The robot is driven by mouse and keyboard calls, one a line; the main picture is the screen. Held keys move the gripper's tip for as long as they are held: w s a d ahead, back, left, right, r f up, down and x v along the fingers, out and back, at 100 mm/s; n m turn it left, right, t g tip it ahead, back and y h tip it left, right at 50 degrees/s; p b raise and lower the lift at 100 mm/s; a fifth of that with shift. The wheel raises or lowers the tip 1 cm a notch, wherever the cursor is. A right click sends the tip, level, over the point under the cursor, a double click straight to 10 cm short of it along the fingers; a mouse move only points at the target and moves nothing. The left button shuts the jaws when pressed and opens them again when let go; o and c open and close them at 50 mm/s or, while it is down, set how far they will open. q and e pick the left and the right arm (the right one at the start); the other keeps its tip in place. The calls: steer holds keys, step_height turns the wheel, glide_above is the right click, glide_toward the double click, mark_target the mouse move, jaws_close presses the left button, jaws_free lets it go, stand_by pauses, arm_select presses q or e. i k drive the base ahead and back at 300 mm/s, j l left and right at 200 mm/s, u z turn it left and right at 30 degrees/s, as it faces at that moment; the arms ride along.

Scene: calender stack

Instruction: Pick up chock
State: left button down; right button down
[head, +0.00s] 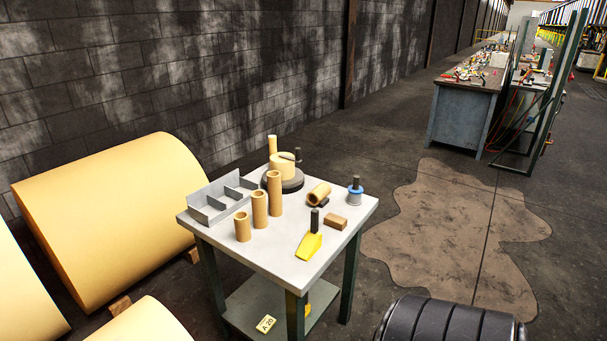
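The yellow wedge-shaped chock (308,247) with an upright black handle (314,220) lies on the grey table (269,253), near its front right side. Its top and handle show clearly, with nothing in front of it. Neither of my grippers is in the head view, so I cannot see where they are relative to the chock.
A brown block (336,222), a lying tan tube (319,193) and a blue-ringed spool (355,192) are close to the chock. Upright tubes (259,210) and a grey divided tray (220,199) are left. A black ribbed cylinder (445,322) is at bottom right.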

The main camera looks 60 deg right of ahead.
mark_target(312, 242)
steer(key=z, duration=1.8)
steer(key=k+u, duration=0.25)
steer(key=u, duration=0.2)
steer(key=k+u, duration=0.25)
steer(key=u, duration=0.15)
steer(key=k+j+u, duration=0.15)
steer(key=u, duration=0.3)
steer(key=k+z, duration=0.1)
steer(key=z, duration=1.15)
steer(key=i+l, duration=0.1)
steer(key=i, duration=0.2)
steer(key=i+l, duration=0.1)
steer(key=i, duration=0.2)
